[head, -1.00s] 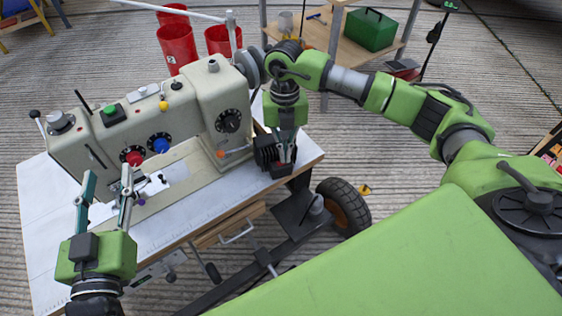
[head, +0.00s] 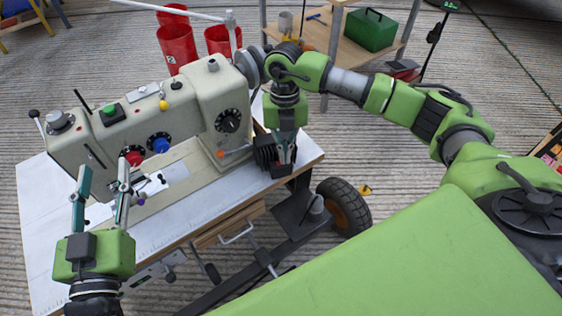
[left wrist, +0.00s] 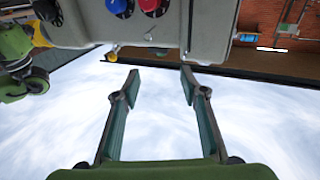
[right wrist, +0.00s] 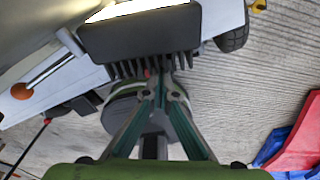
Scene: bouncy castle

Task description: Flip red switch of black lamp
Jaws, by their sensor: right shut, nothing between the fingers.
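The black lamp (head: 265,152) with finned back stands on the right end of the sewing machine table. In the right wrist view the lamp (right wrist: 140,35) shows its lit panel at the top and its fins below. A small red spot, likely the red switch (right wrist: 147,73), shows at the fins, partly hidden by my fingers. My right gripper (head: 285,158) is shut and empty, pointing down beside the lamp. Its fingertips (right wrist: 164,72) are at the fins; I cannot tell whether they touch. My left gripper (head: 103,172) is open and empty before the sewing machine.
The sewing machine (head: 185,105) with red and blue knobs fills much of the white table (head: 45,235). A wheel (head: 345,205) is below the table's right end. Red buckets (head: 178,45) and a shelf with a green box (head: 370,30) stand behind.

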